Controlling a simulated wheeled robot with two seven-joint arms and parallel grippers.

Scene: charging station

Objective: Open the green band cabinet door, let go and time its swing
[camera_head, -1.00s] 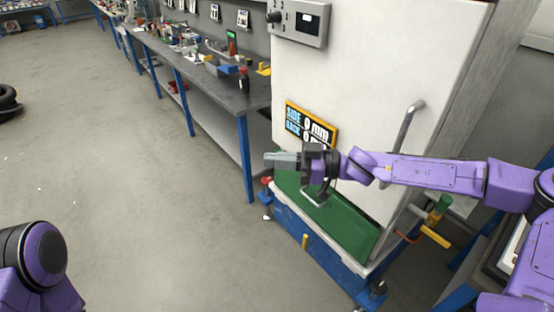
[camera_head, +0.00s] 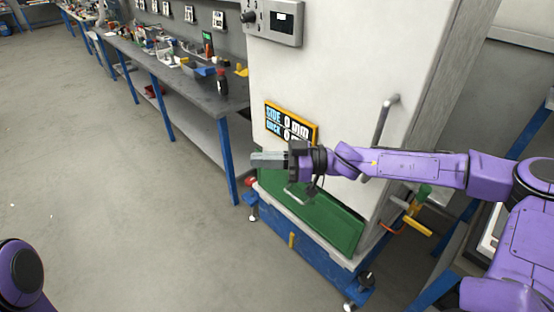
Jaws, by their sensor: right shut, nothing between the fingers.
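The tall white cabinet (camera_head: 345,70) stands right of centre with its front shut flat. A dark green band (camera_head: 335,224) runs along its bottom, with a pale bow handle (camera_head: 298,196) on it, partly behind my wrist. A long upright metal bar handle (camera_head: 384,122) is on the white front, its lower end close behind my forearm. My right gripper (camera_head: 256,160) is shut and empty, pointing left across the cabinet's lower front, just above the green band's left end. I cannot tell if it touches the cabinet. My left gripper is out of view; only my left arm's joint shows at lower left.
The cabinet stands on a blue wheeled base (camera_head: 291,252). A grey workbench (camera_head: 180,82) with several items runs back to the left. The grey floor (camera_head: 100,190) at left is clear.

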